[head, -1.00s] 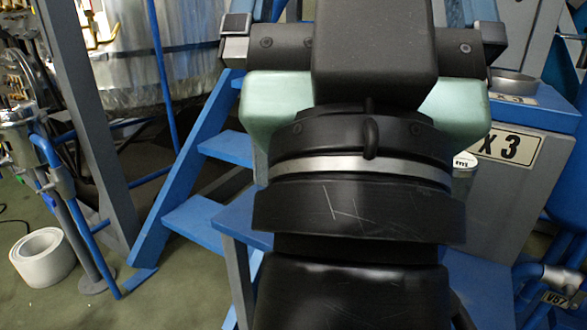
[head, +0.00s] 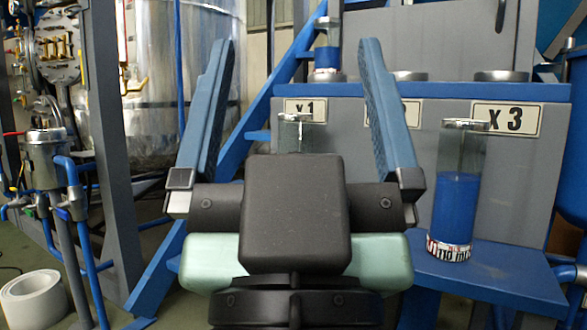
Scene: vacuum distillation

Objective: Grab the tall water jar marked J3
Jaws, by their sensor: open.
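A tall clear jar (head: 456,195) with blue liquid in its lower part stands upright on the blue shelf at right, below the X 3 plate. A second jar (head: 327,50) with blue liquid stands on the upper ledge above the X 1 plate. A third clear jar (head: 291,128) shows behind my gripper, its lower part hidden. I cannot read a J3 mark on any of them. My gripper (head: 296,50) points away from me, its two blue-grey fingers wide apart, apparently empty. The right-hand jar is apart from it, to the right of its right finger.
The blue shelf (head: 490,275) has free room around the right-hand jar. Round holders (head: 502,76) sit along the ledge above plates X 1, X 2 (partly hidden) and X 3 (head: 506,119). Blue stairs and a grey post (head: 103,130) stand left. A white ring (head: 35,298) lies on the floor.

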